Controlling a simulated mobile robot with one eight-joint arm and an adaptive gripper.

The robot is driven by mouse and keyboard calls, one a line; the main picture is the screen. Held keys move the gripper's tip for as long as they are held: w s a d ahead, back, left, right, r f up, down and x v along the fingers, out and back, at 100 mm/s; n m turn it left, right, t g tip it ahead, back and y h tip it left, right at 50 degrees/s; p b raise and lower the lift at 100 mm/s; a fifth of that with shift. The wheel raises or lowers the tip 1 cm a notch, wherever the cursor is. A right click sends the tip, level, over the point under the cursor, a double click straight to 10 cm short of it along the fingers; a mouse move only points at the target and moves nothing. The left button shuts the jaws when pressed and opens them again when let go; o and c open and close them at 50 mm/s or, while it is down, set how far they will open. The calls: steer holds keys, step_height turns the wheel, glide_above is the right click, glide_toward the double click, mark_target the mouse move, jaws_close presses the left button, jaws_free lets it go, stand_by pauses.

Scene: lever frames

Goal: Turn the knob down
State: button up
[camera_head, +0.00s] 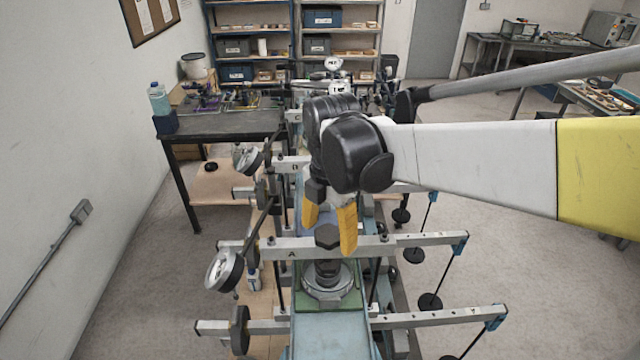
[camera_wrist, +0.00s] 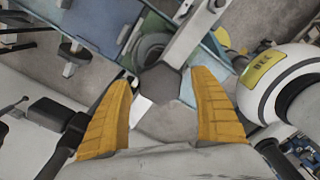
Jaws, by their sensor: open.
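A dark hexagonal knob (camera_head: 327,236) sits at the middle of the lever beam marked A (camera_head: 400,244), above a round grey base (camera_head: 328,284) on a green plate. In the wrist view the hexagonal knob (camera_wrist: 160,83) shows its flat top between the fingertips. My gripper (camera_head: 328,240), with its two yellow fingers, is open and points down over the knob. In the head view one finger is on each side of the knob. In the wrist view my gripper (camera_wrist: 165,79) has a gap on both sides of it. I cannot tell whether the fingertips reach down to the knob's sides.
More lever beams cross the blue frame, one nearer (camera_head: 440,318) and others behind. Dial gauges (camera_head: 223,270) stand at the left, and round weights (camera_head: 430,302) hang at the right. A dark workbench (camera_head: 225,126) stands behind left. The floor at the right is mostly clear.

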steer(key=c, duration=1.2)
